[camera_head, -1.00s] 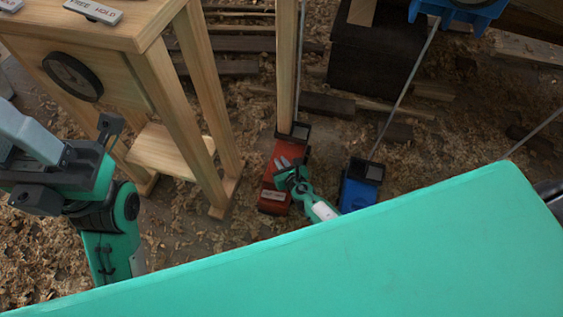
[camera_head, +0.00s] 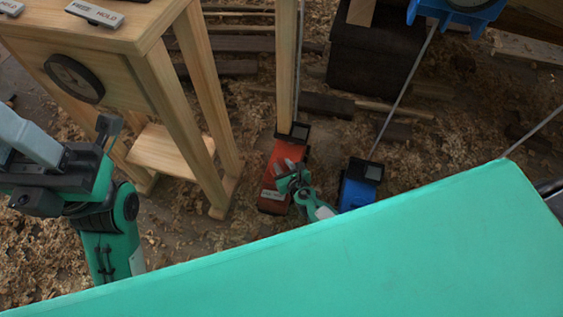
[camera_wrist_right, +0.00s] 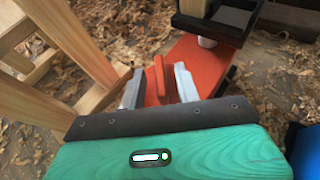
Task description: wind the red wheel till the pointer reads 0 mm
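A red jack-like block (camera_head: 279,172) stands on the ground at the foot of an upright wooden post (camera_head: 286,65). My right gripper (camera_head: 290,165) is at this block, reaching down from the right. In the right wrist view, a thin upright red part (camera_wrist_right: 158,76), which looks like the red wheel edge-on, stands between my two grey fingers (camera_wrist_right: 160,85). Gaps seem to show on both sides of it, so the gripper looks open around it. My left gripper (camera_head: 35,138) is at the left edge, away from the block; its fingertips are not clear. I cannot make out a pointer or scale.
A blue block (camera_head: 360,184) stands right of the red one, with a thin rod rising from it. A wooden stand (camera_head: 170,100) with a dark dial (camera_head: 74,78) and label plates is at left. A large green panel (camera_head: 380,255) covers the lower right. Shavings litter the ground.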

